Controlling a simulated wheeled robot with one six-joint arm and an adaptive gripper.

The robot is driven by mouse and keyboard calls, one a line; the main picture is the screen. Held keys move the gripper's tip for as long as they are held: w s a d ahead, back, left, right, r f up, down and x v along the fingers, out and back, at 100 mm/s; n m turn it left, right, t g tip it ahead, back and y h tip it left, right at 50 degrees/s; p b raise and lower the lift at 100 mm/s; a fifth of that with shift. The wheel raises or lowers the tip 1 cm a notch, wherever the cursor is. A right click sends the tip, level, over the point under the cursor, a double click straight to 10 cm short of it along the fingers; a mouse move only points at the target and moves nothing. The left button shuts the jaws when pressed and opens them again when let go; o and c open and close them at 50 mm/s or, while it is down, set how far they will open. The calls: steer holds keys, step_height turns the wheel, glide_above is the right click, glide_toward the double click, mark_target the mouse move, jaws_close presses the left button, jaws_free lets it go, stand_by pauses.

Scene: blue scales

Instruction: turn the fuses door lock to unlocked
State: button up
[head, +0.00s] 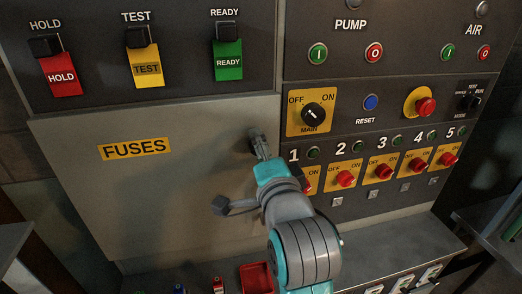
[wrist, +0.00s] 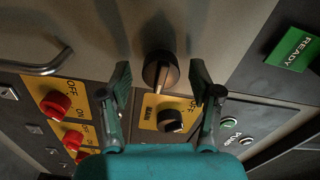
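The grey fuses door (head: 150,200) carries a yellow FUSES label and looks shut. Its lock, a dark round knob with a raised bar (wrist: 160,71), is on the door close to its right edge. In the wrist view the bar runs roughly up and down; no lock markings are readable. My gripper (wrist: 161,72) is open, with one finger on each side of the knob and a visible gap to both. In the head view my gripper (head: 260,146) is at the door's right edge and hides most of the lock.
A door handle (head: 236,207) sticks out left of my wrist. The MAIN switch (head: 313,116) is close on the right, above a row of red numbered switches (head: 345,179). A ledge with small fuses and a red tray (head: 256,278) lies below.

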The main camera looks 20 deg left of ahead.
steer(key=v, duration=0.7)
steer(key=shift+s+d, duration=0.2)
stand_by(0.4)
steer(key=s+d+f+n+h, duration=0.2)
steer(key=s+d+f+h, duration=0.1)
steer(key=d+f, duration=0.8)
steer(key=s+d+f+n+h, duration=0.2)
steer(key=s+d+f, duration=0.35)
steer(key=f, duration=0.95)
steer(key=s+d+f+n+h, duration=0.25)
steer(key=s+d+f, duration=0.45)
steer(key=s+d, duration=0.35)
steer(key=s+d+n+h, duration=0.2)
steer(key=s+d, duration=0.2)
steer(key=s, duration=1.1)
steer(key=shift+s+f, duration=0.3)
steer(key=shift+f, duration=0.1)
